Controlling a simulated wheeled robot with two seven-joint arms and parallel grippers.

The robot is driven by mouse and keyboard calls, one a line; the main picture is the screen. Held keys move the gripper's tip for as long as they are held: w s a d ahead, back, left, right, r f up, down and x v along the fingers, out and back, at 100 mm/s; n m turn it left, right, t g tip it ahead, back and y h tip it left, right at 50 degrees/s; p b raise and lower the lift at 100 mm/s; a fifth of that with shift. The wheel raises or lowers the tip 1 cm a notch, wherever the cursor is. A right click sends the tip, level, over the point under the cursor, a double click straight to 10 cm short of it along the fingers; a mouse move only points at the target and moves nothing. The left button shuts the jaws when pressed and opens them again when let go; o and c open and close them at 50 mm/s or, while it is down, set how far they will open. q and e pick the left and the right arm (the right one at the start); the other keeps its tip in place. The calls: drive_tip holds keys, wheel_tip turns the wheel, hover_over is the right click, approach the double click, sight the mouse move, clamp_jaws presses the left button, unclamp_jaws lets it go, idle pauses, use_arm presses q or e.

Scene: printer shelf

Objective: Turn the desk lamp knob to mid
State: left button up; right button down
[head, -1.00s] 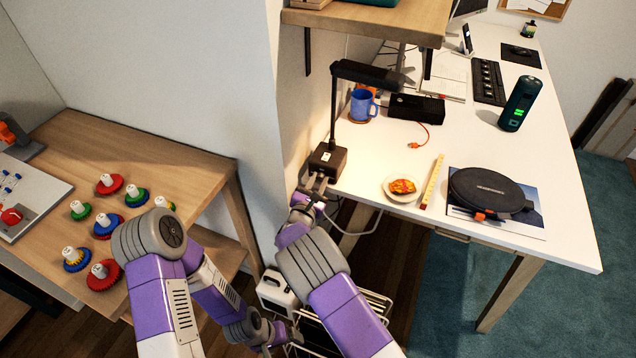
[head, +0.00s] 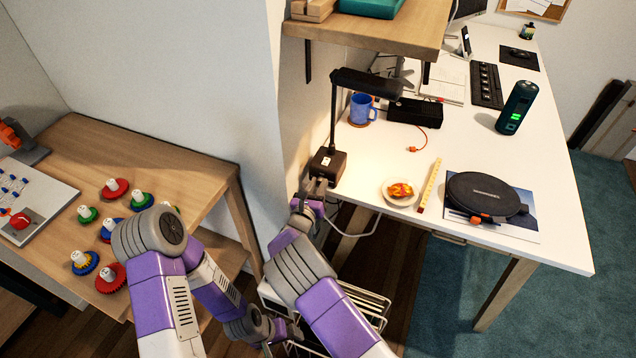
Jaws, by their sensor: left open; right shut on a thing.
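The black desk lamp (head: 333,125) stands at the left edge of the white desk, its head reaching right over the desk and its light on. Its square base (head: 328,164) has a small pale mark on the front. My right gripper (head: 316,188) is at the front of the lamp base and shut, apparently on the knob; the knob itself is hidden by the fingers, so its setting cannot be seen. My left gripper (head: 289,331) hangs low beside a wire rack, away from the lamp, and is open and empty.
A blue mug (head: 362,109), a plate with food (head: 400,191) and a black round case (head: 484,194) are on the desk (head: 560,235). A shelf (head: 375,33) overhangs the lamp. A wooden table (head: 190,185) with colored gears stands left. A wire rack (head: 372,308) is below.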

drive_tip(key=n+p, duration=0.2)
drive_tip(key=n, duration=0.1)
drive_tip(key=shift+a+n, duration=0.1)
drive_tip(key=shift+n, duration=0.2)
drive_tip(key=n+p, duration=0.1)
drive_tip(key=n, duration=0.1)
drive_tip(key=shift+n+g, duration=0.3)
drive_tip(key=n+p, duration=0.1)
drive_tip(key=n, duration=0.2)
drive_tip(key=shift+h, duration=0.3)
drive_tip(key=shift+f+n, duration=0.1)
drive_tip(key=shift+n, duration=1.4)
drive_tip(key=c, duration=0.9)
unclamp_jaws()
drive_tip(key=shift+s+a+f+p, duration=0.1)
drive_tip(key=shift+s+a+p, duration=0.05)
drive_tip(key=shift+p, duration=0.15)
